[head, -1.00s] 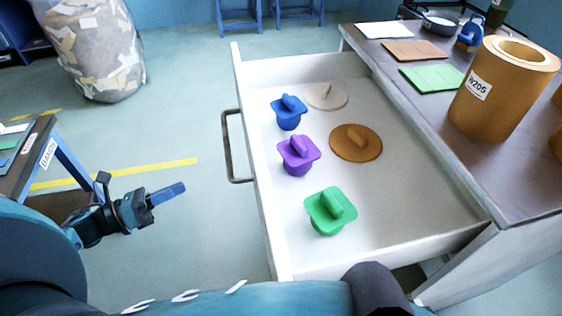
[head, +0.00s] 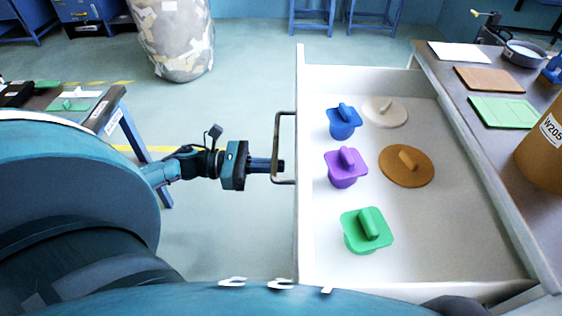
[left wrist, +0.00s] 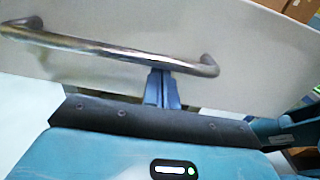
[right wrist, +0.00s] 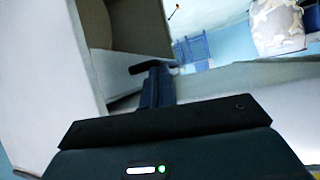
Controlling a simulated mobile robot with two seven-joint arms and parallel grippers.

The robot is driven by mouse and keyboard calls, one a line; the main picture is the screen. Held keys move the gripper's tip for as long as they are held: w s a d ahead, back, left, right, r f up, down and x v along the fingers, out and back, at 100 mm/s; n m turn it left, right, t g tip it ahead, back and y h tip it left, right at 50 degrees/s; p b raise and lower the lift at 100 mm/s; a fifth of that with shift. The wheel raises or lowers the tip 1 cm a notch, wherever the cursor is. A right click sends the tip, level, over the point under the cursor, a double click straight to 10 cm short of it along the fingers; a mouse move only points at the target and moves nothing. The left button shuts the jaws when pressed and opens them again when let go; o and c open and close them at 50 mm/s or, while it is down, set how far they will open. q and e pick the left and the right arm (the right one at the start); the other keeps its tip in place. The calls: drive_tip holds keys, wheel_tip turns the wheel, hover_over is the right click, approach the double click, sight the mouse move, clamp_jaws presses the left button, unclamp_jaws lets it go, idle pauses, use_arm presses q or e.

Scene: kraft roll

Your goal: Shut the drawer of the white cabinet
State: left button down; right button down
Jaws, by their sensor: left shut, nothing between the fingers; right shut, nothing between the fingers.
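The white cabinet's drawer (head: 450,225) stands pulled out in the head view, with its front panel (head: 305,225) facing left. A metal bar handle (head: 277,150) is on that panel; it also shows in the left wrist view (left wrist: 100,48). My left gripper (head: 282,166) is shut and empty, its fingertips at the handle, pointing at the panel. In the left wrist view its fingertips (left wrist: 160,72) meet the bar's lower edge; I cannot tell whether they touch. My right gripper (right wrist: 155,68) is shut and empty beside pale panels; its fingers are not clear in the head view.
The drawer holds blue (head: 343,122), purple (head: 345,168) and green (head: 366,230) lidded pots, plus beige (head: 385,112) and brown (head: 406,166) round lids. The cabinet's grey top (head: 480,135) carries coloured sheets and a kraft roll (head: 543,150).

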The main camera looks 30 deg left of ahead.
use_arm(q)
drive_tip(key=shift+x, duration=1.1)
